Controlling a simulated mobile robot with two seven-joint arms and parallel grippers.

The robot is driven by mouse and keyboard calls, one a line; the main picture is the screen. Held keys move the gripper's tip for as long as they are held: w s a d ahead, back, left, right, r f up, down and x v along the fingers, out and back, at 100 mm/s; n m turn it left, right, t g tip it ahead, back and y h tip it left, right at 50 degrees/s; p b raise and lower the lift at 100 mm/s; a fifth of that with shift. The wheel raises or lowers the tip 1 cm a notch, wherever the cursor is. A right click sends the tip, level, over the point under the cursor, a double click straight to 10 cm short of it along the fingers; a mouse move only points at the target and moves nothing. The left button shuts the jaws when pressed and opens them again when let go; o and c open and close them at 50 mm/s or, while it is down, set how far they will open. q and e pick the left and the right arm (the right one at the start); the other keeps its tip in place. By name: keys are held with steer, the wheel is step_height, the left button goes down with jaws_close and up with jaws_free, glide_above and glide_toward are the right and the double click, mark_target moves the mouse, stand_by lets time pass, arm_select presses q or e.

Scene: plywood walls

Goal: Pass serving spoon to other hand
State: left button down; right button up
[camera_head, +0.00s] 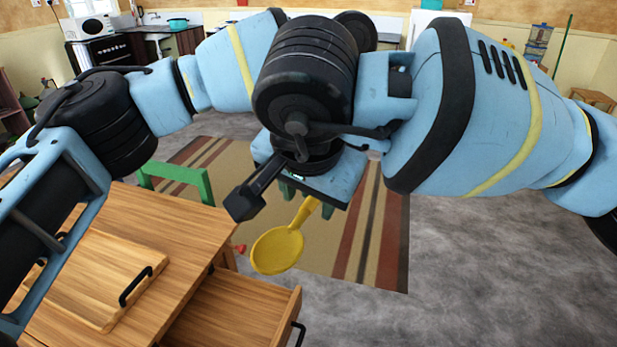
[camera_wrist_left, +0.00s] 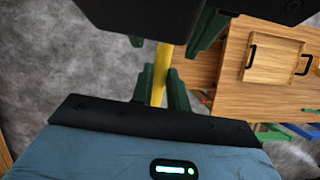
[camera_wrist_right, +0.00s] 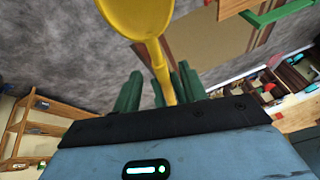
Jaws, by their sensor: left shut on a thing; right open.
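The yellow serving spoon (camera_head: 278,248) hangs in the air beside the wooden table, bowl lowest in the head view. In the left wrist view, my left gripper (camera_wrist_left: 161,84) is shut on its handle (camera_wrist_left: 158,88). In the right wrist view, my right gripper (camera_wrist_right: 160,88) is open, with the spoon's handle (camera_wrist_right: 161,75) passing between its green fingers; the bowl (camera_wrist_right: 137,16) lies beyond the fingertips. The two grippers are very close together. In the head view the arms' joints hide most of both grippers and the upper handle.
A wooden table (camera_head: 180,222) with a tray (camera_head: 95,280) is at left. Its drawer (camera_head: 235,305) stands open below the spoon. A green chair (camera_head: 175,175) is behind the table. A striped rug (camera_head: 385,240) and open grey floor (camera_head: 490,270) lie to the right.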

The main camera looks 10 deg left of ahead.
steer(key=shift+w+f, duration=0.25)
steer(key=shift+f, duration=0.2)
steer(key=c, duration=0.9)
arm_select(q)
steer(key=c, duration=1.3)
jaws_free()
arm_select(e)
jaws_close()
arm_select(q)
steer(key=shift+r, duration=0.1)
steer(key=shift+v, duration=3.7)
